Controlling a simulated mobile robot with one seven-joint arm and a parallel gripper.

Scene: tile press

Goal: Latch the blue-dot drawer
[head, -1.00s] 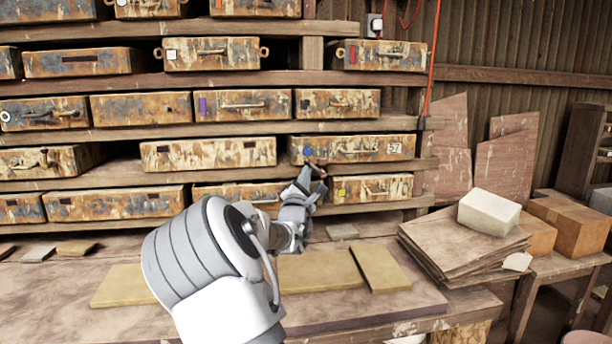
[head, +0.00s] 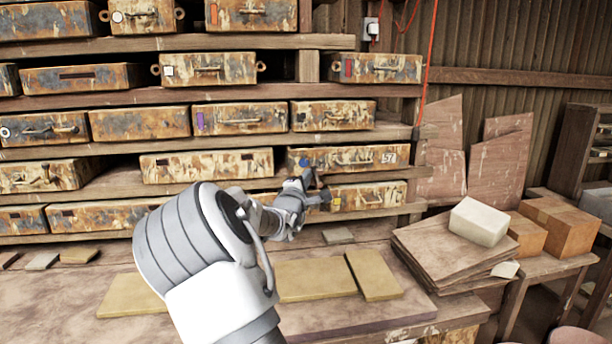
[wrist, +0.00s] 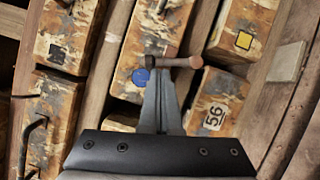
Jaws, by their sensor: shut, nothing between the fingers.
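The blue-dot drawer (head: 345,158) sits in the rack right of centre, with a rusty front, a bar handle and a number label. Its blue dot (wrist: 141,76) shows in the wrist view beside a brown rod-shaped latch (wrist: 182,62) with a rounded end. My gripper (wrist: 161,75) is shut and empty. In the head view my gripper (head: 314,186) is in front of the drawer's lower left corner, and the arm hides part of the shelf below.
A yellow-dot drawer (head: 368,195) is just below, close to my gripper. Other rusty drawers fill the rack. The bench holds flat tan slabs (head: 373,274). Stacked boards (head: 455,250) with a pale block (head: 479,221) stand at the right.

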